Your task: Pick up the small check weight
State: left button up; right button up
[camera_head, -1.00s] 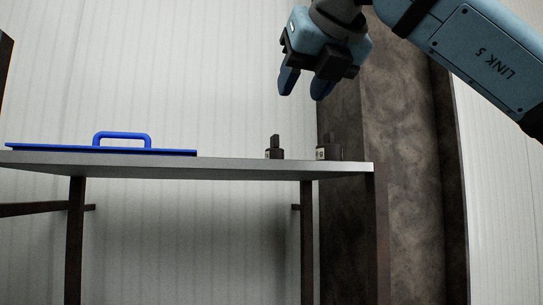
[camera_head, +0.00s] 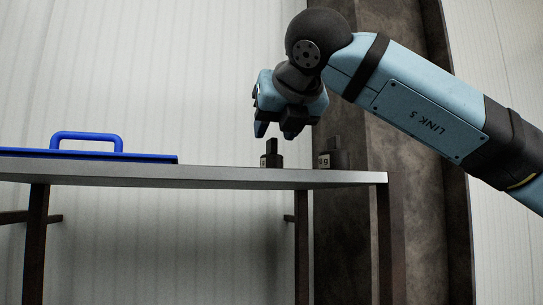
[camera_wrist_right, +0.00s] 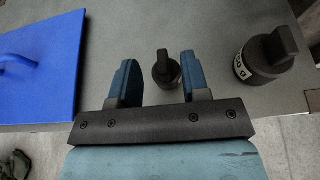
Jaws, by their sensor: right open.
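In the right wrist view the small weight (camera_wrist_right: 163,70) shows between and beyond my fingers. A larger dark weight (camera_head: 332,157) with a pale label stands to its right; it also shows in the right wrist view (camera_wrist_right: 267,55). My right gripper (camera_head: 279,131) is open and empty, pointing down just above the small weight, with its fingers (camera_wrist_right: 155,75) apart on either side of it in the wrist view. My left gripper is not in view.
The grey table (camera_head: 220,174) has its right end just past the larger weight. A blue board with a handle (camera_head: 88,147) lies on the table's left part. A brown pillar (camera_head: 400,150) stands behind the right end.

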aim_at(273, 139)
jog(key=shift+w+a+f+p, duration=0.15)
jog(key=shift+w+f+p, duration=0.15)
jog(key=shift+w, duration=0.1)
jog(key=p+x, duration=0.1)
jog(key=x, duration=0.3)
jog(key=shift+w+f, duration=0.15)
jog(key=shift+f, duration=0.15)
jog(key=shift+s, duration=0.2)
jog(key=c, duration=0.7)
grip_shut()
